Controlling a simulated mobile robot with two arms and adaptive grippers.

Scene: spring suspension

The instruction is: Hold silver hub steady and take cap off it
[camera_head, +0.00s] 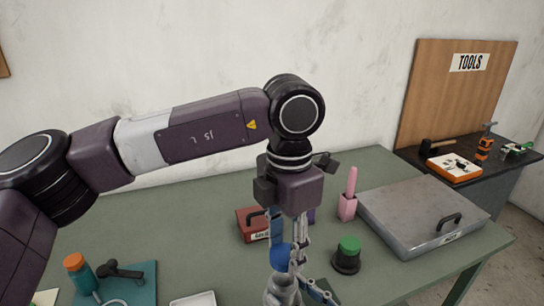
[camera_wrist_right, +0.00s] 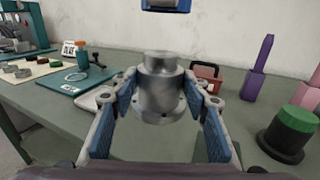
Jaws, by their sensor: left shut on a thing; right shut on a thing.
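The silver hub (camera_wrist_right: 160,92) is a metal cylinder with a wider, holed flange and a narrower top. In the right wrist view it stands upright between the blue-padded fingers of my right gripper (camera_wrist_right: 164,103), which is shut on it. The hub also shows at the bottom edge of the head view (camera_head: 282,292). The fingers partly hide the cap.
On the green table (camera_head: 200,213) are a red box (camera_head: 250,225), a pink tool in a holder (camera_head: 348,200), a green-topped black part (camera_head: 347,254) and a large grey metal case (camera_head: 420,212). A teal mat (camera_head: 140,290) with parts lies at the left.

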